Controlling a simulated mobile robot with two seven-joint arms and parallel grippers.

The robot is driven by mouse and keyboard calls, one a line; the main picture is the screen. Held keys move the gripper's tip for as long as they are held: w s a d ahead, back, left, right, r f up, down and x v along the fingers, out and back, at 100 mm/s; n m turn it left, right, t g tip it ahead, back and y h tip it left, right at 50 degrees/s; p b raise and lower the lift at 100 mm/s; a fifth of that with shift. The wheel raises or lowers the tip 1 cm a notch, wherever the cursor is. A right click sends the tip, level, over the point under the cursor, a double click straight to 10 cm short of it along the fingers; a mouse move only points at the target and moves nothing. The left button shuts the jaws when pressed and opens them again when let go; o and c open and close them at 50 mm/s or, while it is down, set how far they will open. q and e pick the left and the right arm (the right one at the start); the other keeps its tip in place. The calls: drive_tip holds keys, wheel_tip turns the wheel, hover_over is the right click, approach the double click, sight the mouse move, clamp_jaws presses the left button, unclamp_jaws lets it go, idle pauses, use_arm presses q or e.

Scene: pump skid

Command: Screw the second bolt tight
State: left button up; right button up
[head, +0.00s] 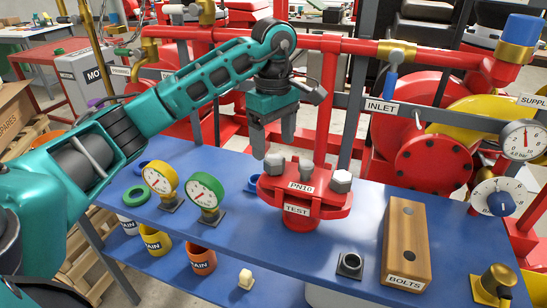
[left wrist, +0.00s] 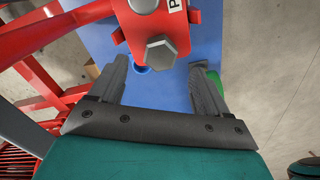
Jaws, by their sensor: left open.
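I cannot tell which counts as the second. My left gripper (head: 273,146) is open and empty, fingers pointing down, above the left rear of the flange. In the left wrist view, one hex bolt (left wrist: 160,51) shows beyond the open fingertips (left wrist: 158,62), and another bolt (left wrist: 143,5) is at the top edge. My right gripper is out of view.
A wooden BOLTS block (head: 405,240) stands right of the flange. Yellow (head: 160,178) and green (head: 205,190) gauges stand left. A red vertical pipe (head: 328,100) rises behind the flange. The blue bench (head: 250,225) is bare in front of the gauges.

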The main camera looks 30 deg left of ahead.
sight(274, 159)
use_arm(q)
drive_tip(key=shift+f, duration=2.3)
drive_tip(key=c, duration=1.2)
drive_tip(key=shift+o, duration=0.2)
drive_tip(key=m, duration=0.3)
drive_tip(key=shift+b, duration=0.4)
drive_tip(key=m, duration=0.4)
drive_tip(key=shift+b, duration=0.35)
drive_tip(key=m, duration=0.4)
drive_tip(key=shift+b, duration=0.35)
drive_tip(key=m, duration=0.4)
drive_tip(key=o, duration=1.1)
